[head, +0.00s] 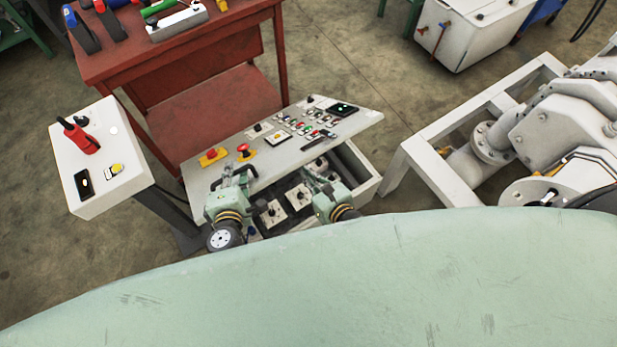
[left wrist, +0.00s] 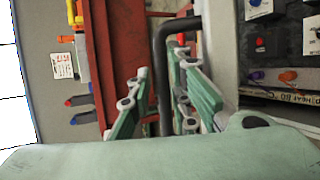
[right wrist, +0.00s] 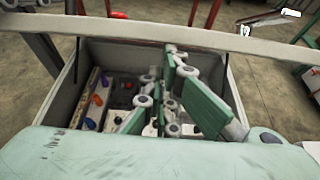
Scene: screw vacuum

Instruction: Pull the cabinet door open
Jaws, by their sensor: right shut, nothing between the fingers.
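The cabinet door (head: 268,140) is a pale grey panel with buttons and a black handle (head: 238,169). It stands raised from the cabinet body (head: 366,187), leaving a gap that shows switches inside. My left gripper (head: 236,186) is at the handle's end of the door. In the left wrist view, the black handle (left wrist: 165,75) stands between its spread fingers (left wrist: 163,100), with a gap visible. My right gripper (head: 326,185) is over the cabinet opening, its fingers closed and empty. In the right wrist view, the fingers (right wrist: 165,95) are over the dark interior (right wrist: 118,90).
A red workbench (head: 180,60) with tools stands behind the cabinet. A pale box (head: 100,160) with a red-handled switch is at left. A white frame (head: 450,130) with grey pump machinery stands at right. Open floor (head: 340,70) lies behind.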

